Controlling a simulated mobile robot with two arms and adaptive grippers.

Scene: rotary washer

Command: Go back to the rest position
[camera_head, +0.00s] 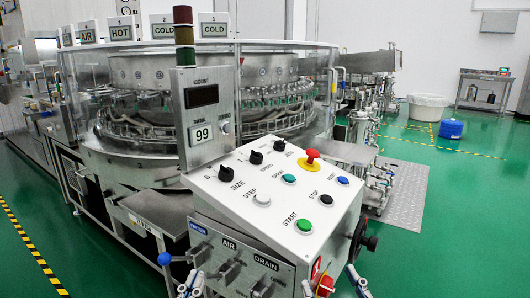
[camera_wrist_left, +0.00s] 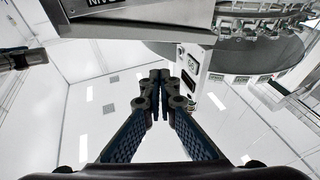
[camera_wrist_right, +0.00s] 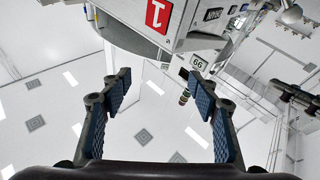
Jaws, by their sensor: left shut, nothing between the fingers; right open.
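My left gripper (camera_head: 190,284) is at the bottom edge of the head view, in front of the lower panel with the valve handles. Its fingers are together and empty in the left wrist view (camera_wrist_left: 160,76). My right gripper (camera_head: 332,283) is at the bottom edge, below the right corner of the control box. Its fingers are wide apart in the right wrist view (camera_wrist_right: 157,80), with nothing between them. The white sloped control panel (camera_head: 262,205) carries knobs, several buttons and a red emergency stop (camera_head: 309,158). Neither gripper visibly holds a control.
The round glass-walled washer (camera_head: 270,100) stands behind the panel. Valve handles (camera_head: 229,272) and a blue ball knob (camera_head: 165,259) stick out at the front. A handwheel (camera_head: 362,240) is on the box's right side. Green floor (camera_head: 465,215) is open at right.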

